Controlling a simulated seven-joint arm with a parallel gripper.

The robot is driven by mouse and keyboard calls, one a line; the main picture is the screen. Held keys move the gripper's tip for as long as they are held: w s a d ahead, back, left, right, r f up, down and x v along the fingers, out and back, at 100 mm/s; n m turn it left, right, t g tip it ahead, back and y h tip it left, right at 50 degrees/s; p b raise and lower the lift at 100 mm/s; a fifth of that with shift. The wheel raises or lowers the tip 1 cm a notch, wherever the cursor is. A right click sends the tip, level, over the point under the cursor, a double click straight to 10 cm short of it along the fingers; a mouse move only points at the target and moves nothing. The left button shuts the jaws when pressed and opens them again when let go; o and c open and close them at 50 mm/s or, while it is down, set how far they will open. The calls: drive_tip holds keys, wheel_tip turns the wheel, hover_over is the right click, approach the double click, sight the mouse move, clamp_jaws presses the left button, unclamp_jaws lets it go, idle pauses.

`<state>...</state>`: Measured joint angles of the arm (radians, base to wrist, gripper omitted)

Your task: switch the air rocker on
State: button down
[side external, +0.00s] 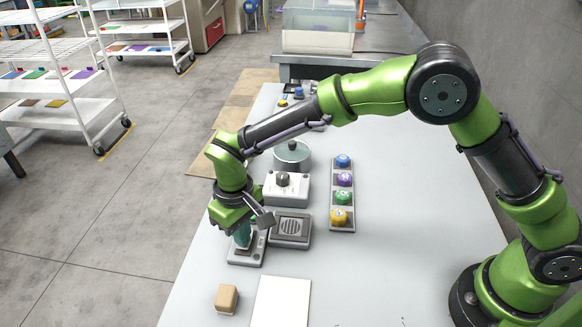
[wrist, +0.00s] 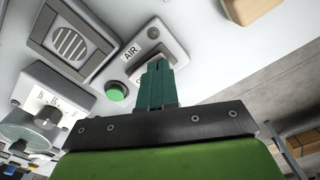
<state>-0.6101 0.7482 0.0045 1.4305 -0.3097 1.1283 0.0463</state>
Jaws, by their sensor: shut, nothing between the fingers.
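The air switch panel (side external: 244,260) is a small grey box near the left edge of the white table. In the wrist view the panel (wrist: 171,45) carries the label AIR and a round green button or lamp (wrist: 117,91). My gripper (side external: 242,242) is above the panel, pointing down. In the wrist view its teal fingers (wrist: 157,75) are together, with nothing between them, and their tips overlap the middle of the panel. The rocker is mostly hidden behind the fingers. I cannot tell its position or whether the tips touch it.
A speaker-like grille box (side external: 290,228) stands close beside the panel. Behind it are a white box with a dark knob (side external: 287,187) and a round lidded pot (side external: 292,155). A strip of coloured buttons (side external: 342,192) is to the right. A tan block (side external: 227,298) and white sheet (side external: 282,301) lie nearer.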

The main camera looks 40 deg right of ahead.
drive_tip(key=shift+f, duration=0.25)
drive_tip(key=shift+r, duration=3.55)
drive_tip(key=shift+s+f, duration=0.1)
drive_tip(key=shift+f, duration=0.25)
drive_tip(key=s+d+r+m+t, duration=0.2)
drive_tip(key=s+d+r, duration=0.3)
drive_tip(key=d, duration=0.3)
drive_tip(key=s+d+r+m+t+y, duration=0.1)
drive_tip(key=s+d+r, duration=0.3)
drive_tip(key=d, duration=0.5)
drive_tip(key=s+d+r+m+t+y, duration=0.1)
drive_tip(key=s+d+r+m+t, duration=0.3)
drive_tip(key=s+d, duration=0.4)
drive_tip(key=shift+d+r, duration=0.35)
drive_tip(key=shift+r, duration=0.45)
